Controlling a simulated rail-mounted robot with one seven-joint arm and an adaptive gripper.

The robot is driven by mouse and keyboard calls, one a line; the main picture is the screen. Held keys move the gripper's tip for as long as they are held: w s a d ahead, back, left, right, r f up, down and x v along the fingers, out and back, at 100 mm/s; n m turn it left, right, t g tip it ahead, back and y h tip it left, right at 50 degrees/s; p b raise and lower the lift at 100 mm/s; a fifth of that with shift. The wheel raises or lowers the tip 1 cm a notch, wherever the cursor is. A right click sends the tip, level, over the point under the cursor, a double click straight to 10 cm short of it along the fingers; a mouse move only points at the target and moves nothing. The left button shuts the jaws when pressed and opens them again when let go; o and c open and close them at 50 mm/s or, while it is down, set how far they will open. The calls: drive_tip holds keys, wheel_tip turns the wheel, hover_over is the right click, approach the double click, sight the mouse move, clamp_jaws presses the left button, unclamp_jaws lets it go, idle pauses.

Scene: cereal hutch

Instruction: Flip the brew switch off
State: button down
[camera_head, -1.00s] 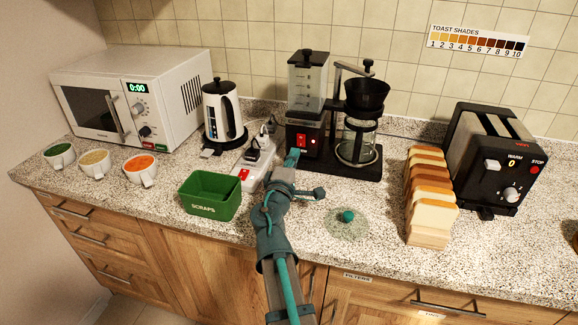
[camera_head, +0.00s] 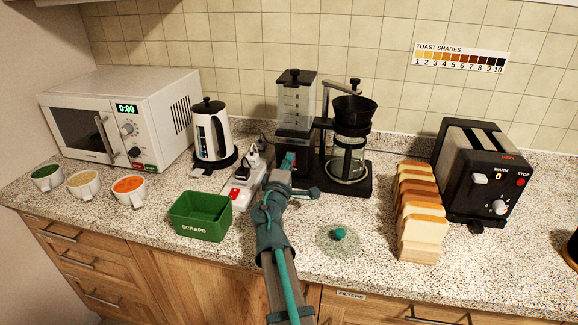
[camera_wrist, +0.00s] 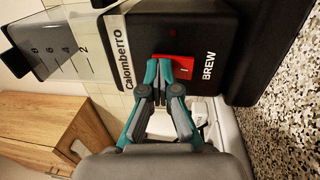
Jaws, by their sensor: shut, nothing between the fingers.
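The black coffee maker (camera_head: 296,142) stands at the back of the counter, with a clear water tank above and a glass carafe at its right. Its red brew switch (camera_wrist: 186,66) shows in the wrist view beside the BREW label, with a line mark on its visible part. A small dark red dot (camera_wrist: 172,33) is on the panel beyond it and looks unlit. My gripper (camera_wrist: 167,72) is shut and empty, its teal tips at the switch and covering part of it. Contact is hard to tell. In the head view my gripper (camera_head: 289,158) largely hides the switch.
A power strip (camera_head: 243,184) with a red switch and plugs lies left of my gripper, behind the green scraps bin (camera_head: 201,217). A kettle (camera_head: 212,137) stands further left. A teal-knobbed lid (camera_head: 339,234), bread (camera_head: 420,220) and a toaster (camera_head: 478,175) are at right.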

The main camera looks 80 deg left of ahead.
drive_tip(key=shift+d, duration=0.1)
drive_tip(key=s+d+r+b, duration=0.1)
drive_tip(key=s+d, duration=0.3)
drive_tip(key=d, duration=0.9)
drive_tip(key=shift+s+r+b, duration=0.2)
drive_tip(key=shift+r+b, duration=0.15)
drive_tip(key=shift+b, duration=0.25)
